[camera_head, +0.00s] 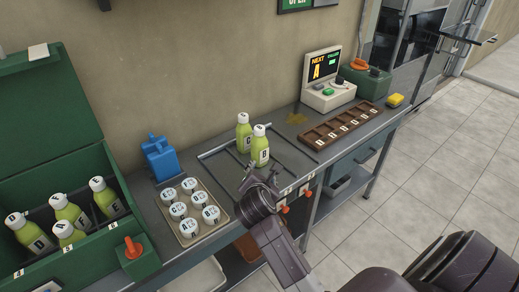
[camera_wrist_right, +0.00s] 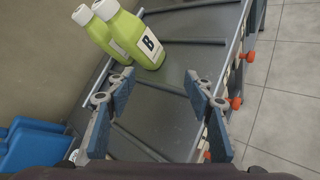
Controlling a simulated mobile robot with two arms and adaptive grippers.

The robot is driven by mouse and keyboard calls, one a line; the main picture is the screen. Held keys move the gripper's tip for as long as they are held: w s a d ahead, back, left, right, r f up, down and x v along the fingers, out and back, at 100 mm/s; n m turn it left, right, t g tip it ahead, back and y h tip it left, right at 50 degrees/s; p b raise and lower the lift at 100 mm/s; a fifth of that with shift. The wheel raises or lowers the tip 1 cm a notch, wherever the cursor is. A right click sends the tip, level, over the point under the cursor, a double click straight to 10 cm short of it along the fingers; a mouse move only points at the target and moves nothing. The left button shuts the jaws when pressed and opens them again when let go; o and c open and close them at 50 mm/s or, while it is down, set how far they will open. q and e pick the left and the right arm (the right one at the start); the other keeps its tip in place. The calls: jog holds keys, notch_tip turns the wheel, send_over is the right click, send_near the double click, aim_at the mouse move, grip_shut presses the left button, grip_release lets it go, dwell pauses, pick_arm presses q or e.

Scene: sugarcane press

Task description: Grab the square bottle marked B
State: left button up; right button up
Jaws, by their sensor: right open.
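Two green square bottles with white caps stand upright on the metal counter. The front one (camera_head: 260,148) shows a B label in the right wrist view (camera_wrist_right: 130,36). The other (camera_head: 243,133) stands just behind it, its label not readable in the wrist view (camera_wrist_right: 92,30). My right gripper (camera_head: 259,178) is open and empty, in front of the B bottle. In the wrist view its fingers (camera_wrist_right: 160,76) are apart, and the B bottle lies beyond them, slightly left of the gap's middle, not touching. My left gripper is out of view.
A green crate (camera_head: 120,237) with several bottles is at far left. A brown slotted rack (camera_head: 312,137) and a display machine (camera_head: 325,97) stand right. Orange knobs (camera_head: 283,208) line the front edge.

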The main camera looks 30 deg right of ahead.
aim_at(259, 134)
jog(key=w+r+n, duration=0.2)
jog(key=w+d+r+n+t+h, duration=0.1)
jog(key=w+r+n, duration=0.1)
jog(key=w+d+r+n+h, duration=0.1)
jog(key=w+r+n, duration=0.1)
jog(key=w+r, duration=0.1)
jog(key=shift+w+d+n+t, duration=0.1)
jog(key=shift+n+t, duration=0.2)
jog(key=shift+n, duration=0.1)
jog(key=x, duration=0.7)
jog(key=shift+w+d+r, duration=0.15)
jog(key=shift+w+d, duration=0.05)
jog(key=shift+d, duration=0.2)
grip_shut()
jog(key=shift+r, duration=0.1)
